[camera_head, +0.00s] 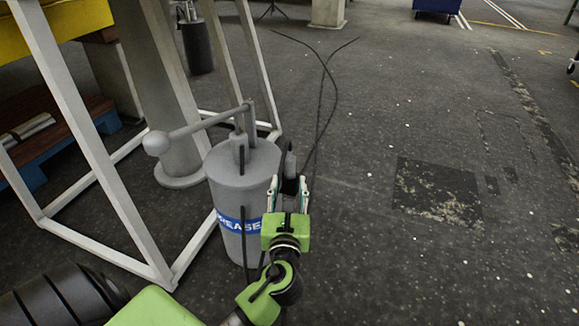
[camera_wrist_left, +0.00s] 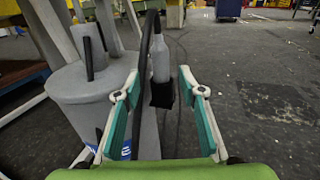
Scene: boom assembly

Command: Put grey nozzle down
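The grey nozzle (camera_head: 290,164) stands upright at the right side of the grey grease drum (camera_head: 236,200). In the left wrist view, the nozzle (camera_wrist_left: 160,58) rises from a black holder (camera_wrist_left: 162,93), and a black hose (camera_wrist_left: 146,50) runs close beside it. My left gripper (camera_head: 289,188) is at the drum's right side, just in front of the nozzle. In the left wrist view, its two teal-padded fingers (camera_wrist_left: 159,80) are spread apart, with visible gaps between them and the nozzle. The nozzle's lower end is hidden in the holder. My right gripper is not in view.
The drum carries a pump lever (camera_head: 205,122) with a round knob on its left. A white metal frame (camera_head: 95,150) and a grey column (camera_head: 160,90) stand left of it. Black cables (camera_head: 322,100) lie on the floor behind. The floor to the right is clear.

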